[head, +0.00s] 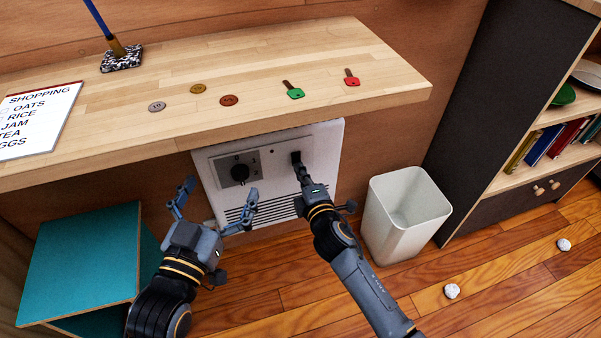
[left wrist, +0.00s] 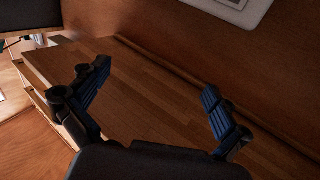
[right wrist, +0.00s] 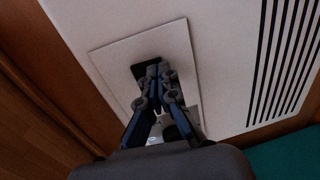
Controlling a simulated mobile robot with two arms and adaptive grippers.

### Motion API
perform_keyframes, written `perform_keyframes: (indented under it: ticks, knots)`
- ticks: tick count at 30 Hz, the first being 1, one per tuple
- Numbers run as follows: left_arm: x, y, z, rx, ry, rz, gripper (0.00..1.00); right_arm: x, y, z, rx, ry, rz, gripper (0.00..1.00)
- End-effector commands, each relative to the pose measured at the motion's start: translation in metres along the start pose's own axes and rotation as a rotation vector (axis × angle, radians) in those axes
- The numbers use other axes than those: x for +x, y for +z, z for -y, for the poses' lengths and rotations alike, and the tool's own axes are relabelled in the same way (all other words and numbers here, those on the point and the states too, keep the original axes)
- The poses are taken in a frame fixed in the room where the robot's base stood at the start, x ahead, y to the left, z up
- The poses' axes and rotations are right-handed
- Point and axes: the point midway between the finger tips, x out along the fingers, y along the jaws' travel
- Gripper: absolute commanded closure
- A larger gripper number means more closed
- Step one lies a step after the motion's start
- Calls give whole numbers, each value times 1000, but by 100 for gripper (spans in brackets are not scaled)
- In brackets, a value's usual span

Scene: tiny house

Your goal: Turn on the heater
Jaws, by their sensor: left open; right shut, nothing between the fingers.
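In the right wrist view the shut fingers cover part of the dark switch (right wrist: 170,73). My left gripper (head: 217,198) is open and empty, in front of the heater, below the knob. In the left wrist view its fingers (left wrist: 155,95) are spread.
A white bin (head: 381,220) stands right of the heater, a teal box (head: 80,255) left. Paper balls lie on the floor.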

Motion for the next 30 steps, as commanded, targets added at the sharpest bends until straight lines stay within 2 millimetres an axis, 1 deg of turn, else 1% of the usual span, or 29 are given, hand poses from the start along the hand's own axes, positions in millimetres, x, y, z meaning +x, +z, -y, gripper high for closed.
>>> perform_keyframes:
  ticks: [5, 17, 20, 23, 27, 30]
  knots:
    - [1, -7, -1, -1, 2, -40, 0, 5, 0, 0, 0, 0, 0, 100]
    - [1, -10, -1, -1, 3, -59, 0, 5, 0, 0, 0, 3, 0, 100]
    - [1, -22, -3, -4, 8, -138, 0, 6, 0, 2, 1, 10, 0, 100]
    - [-2, -41, -6, -7, 14, -251, 0, 7, 0, 3, 1, 21, 0, 100]
    - [-11, -69, -10, -13, 22, -417, 0, 9, 0, 3, 2, 36, 1, 100]
    - [-11, -72, -10, -13, 22, -413, 0, 8, 0, 0, 1, 35, 0, 100]
